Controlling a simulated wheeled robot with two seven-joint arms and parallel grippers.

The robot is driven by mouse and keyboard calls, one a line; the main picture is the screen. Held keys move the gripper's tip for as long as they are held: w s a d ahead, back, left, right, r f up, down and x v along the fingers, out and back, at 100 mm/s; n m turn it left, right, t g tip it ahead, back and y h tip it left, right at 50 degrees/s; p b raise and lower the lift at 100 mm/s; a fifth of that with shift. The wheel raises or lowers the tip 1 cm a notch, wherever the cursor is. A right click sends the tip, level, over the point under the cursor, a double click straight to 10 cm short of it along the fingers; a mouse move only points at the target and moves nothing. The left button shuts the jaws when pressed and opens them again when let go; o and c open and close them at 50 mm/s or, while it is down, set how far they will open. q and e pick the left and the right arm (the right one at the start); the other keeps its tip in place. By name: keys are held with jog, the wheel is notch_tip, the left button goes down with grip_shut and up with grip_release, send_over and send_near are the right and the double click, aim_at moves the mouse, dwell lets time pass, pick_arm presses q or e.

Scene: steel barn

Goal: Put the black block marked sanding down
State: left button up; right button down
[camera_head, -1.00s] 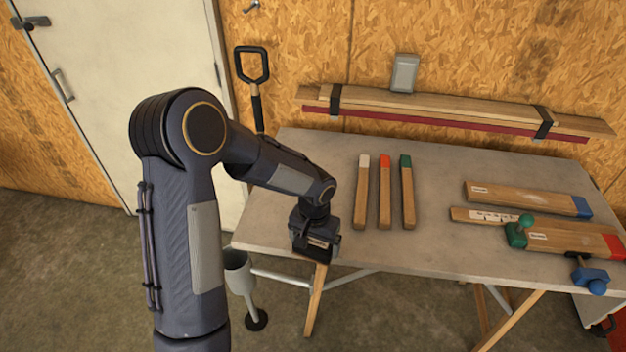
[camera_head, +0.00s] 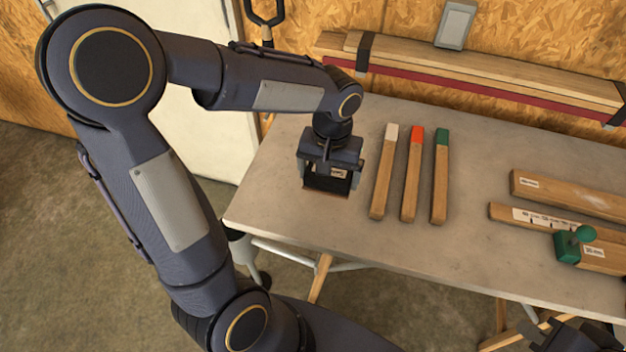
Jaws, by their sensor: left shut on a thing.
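The black block (camera_head: 318,182) with a small pale label is in the jaws of my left gripper (camera_head: 330,170). A thin reddish-brown edge shows along its underside. My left gripper points down, shut on the block, over the left part of the grey table (camera_head: 290,220), left of the three upright-lying wooden sticks. I cannot tell whether the block touches the tabletop. The gripper hides much of the block. A dark part of my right gripper (camera_head: 578,336) shows at the bottom right edge, cut off, so its jaws cannot be read.
Three wooden sticks with white (camera_head: 384,172), red (camera_head: 412,175) and green (camera_head: 440,178) ends lie close to the block's right. Wooden boards (camera_head: 572,192) and a green clamp (camera_head: 568,246) lie at the right. Strapped planks (camera_head: 480,75) line the back wall. The table's front middle is clear.

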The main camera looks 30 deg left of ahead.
pick_arm(q)
jog(key=a+f, duration=0.1)
jog(key=w+a+f, duration=0.1)
jog(key=a+f, duration=0.2)
jog(key=f, duration=0.1)
jog(key=shift+w+a+f, duration=0.15)
jog(key=shift+w, duration=0.2)
jog(key=shift+w+a+f, duration=0.1)
jog(key=shift+a+f, duration=0.05)
jog(key=shift+f, duration=0.8)
jog(key=shift+a+f, duration=0.15)
jog(key=shift+f, duration=0.8)
